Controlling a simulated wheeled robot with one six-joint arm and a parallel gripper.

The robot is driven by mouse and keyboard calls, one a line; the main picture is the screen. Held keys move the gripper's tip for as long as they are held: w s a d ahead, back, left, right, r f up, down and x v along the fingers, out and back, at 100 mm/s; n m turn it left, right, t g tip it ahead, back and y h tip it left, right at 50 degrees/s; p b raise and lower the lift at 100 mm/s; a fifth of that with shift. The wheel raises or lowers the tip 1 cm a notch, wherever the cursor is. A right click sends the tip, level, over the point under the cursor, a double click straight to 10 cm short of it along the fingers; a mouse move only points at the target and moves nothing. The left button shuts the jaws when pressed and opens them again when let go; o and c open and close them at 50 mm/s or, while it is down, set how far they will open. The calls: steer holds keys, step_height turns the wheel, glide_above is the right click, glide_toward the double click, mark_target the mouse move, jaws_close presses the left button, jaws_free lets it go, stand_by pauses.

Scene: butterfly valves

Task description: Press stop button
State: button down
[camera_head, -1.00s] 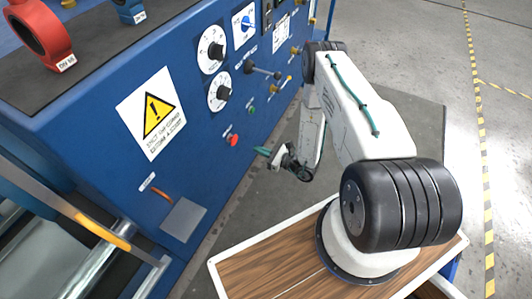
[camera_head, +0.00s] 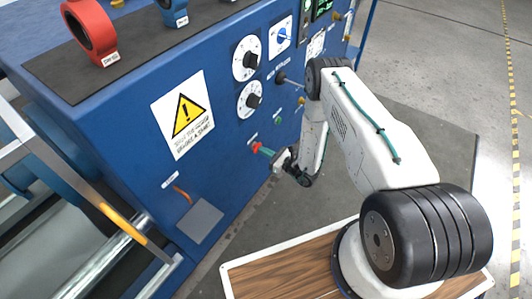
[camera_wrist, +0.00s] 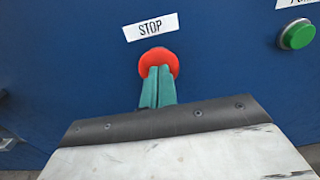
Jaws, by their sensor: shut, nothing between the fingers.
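The red stop button (camera_wrist: 158,58) is on the blue panel under a white STOP label (camera_wrist: 150,27) in the wrist view. In the head view the red button (camera_head: 256,147) shows on the panel's front face. My gripper (camera_wrist: 159,72) has its two green fingers closed together, and their tips overlap the lower middle of the button. In the head view my gripper (camera_head: 264,151) reaches the button from the right. The tips look at or very near the button face; I cannot tell whether it is pushed in.
A green button (camera_wrist: 298,34) sits to the right of the stop button. Dials (camera_head: 247,58) and a black-handled lever are above on the panel. A yellow warning sign (camera_head: 184,115) is to the left. Red and blue valves (camera_head: 90,30) stand on the top surface.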

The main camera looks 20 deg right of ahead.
steer(key=shift+x, duration=0.85)
steer(key=shift+d+r, duration=0.1)
steer(key=shift+r, duration=0.05)
steer(key=v, duration=1.4)
steer(key=shift+s+d+f, duration=0.2)
steer(key=shift+s+f, duration=0.05)
steer(key=shift+s, duration=0.1)
